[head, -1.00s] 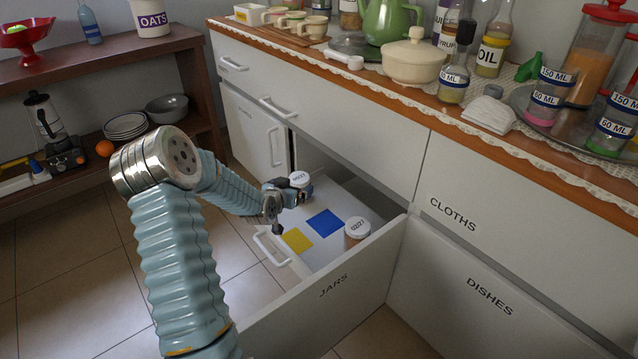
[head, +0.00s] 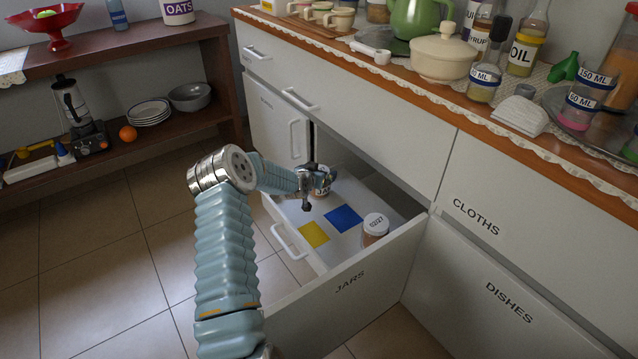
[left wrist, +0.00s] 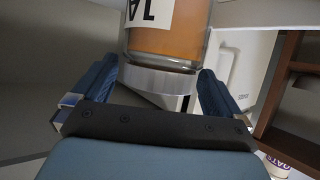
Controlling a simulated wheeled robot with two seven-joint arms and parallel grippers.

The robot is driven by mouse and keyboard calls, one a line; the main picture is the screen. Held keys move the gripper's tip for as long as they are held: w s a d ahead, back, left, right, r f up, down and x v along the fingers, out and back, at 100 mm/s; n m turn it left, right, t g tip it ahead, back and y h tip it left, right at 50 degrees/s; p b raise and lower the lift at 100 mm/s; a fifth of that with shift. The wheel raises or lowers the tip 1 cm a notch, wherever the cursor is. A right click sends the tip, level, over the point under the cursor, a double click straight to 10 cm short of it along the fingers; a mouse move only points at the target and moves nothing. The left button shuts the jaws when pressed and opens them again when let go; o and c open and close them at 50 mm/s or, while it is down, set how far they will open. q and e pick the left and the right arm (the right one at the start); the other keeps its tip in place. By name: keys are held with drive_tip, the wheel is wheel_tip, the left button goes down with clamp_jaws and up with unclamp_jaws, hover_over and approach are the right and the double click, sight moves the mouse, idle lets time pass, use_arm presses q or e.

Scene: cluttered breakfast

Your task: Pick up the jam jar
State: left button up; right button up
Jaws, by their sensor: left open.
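A jar (head: 321,192) stands at the back of the open drawer, mostly hidden behind my left gripper (head: 318,180) in the head view. In the left wrist view a glass jar (left wrist: 168,42) with amber-orange contents, a pale lid and a partly visible label reading "JA" lies between the two blue fingers. My left gripper is open, with one finger on each side of the jar's lid end. A second jar (head: 376,226), with a white lid marked 02/27, stands near the drawer's front. My right gripper is not in view.
The drawer marked JARS (head: 345,290) is pulled out; its floor has a yellow square (head: 313,235) and a blue square (head: 343,218). The counter above holds a cream pot (head: 443,55), bottles and cups. A shelf (head: 130,150) stands at left.

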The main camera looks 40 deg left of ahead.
use_arm(q)
drive_tip(key=shift+w+a+f, duration=0.1)
drive_tip(key=shift+w, duration=0.15)
drive_tip(key=c, duration=1.1)
drive_tip(key=shift+c, duration=0.8)
drive_tip(key=shift+r, duration=0.2)
drive_tip(key=shift+r, duration=0.25)
wheel_tip(320, 180, up, 3)
drive_tip(key=shift+f, duration=0.2)
drive_tip(key=s+d+r, duration=0.7)
drive_tip(key=d+r, duration=0.2)
drive_tip(key=d, duration=0.3)
drive_tip(key=shift+s+r, duration=0.2)
drive_tip(key=shift+r, duration=0.15)
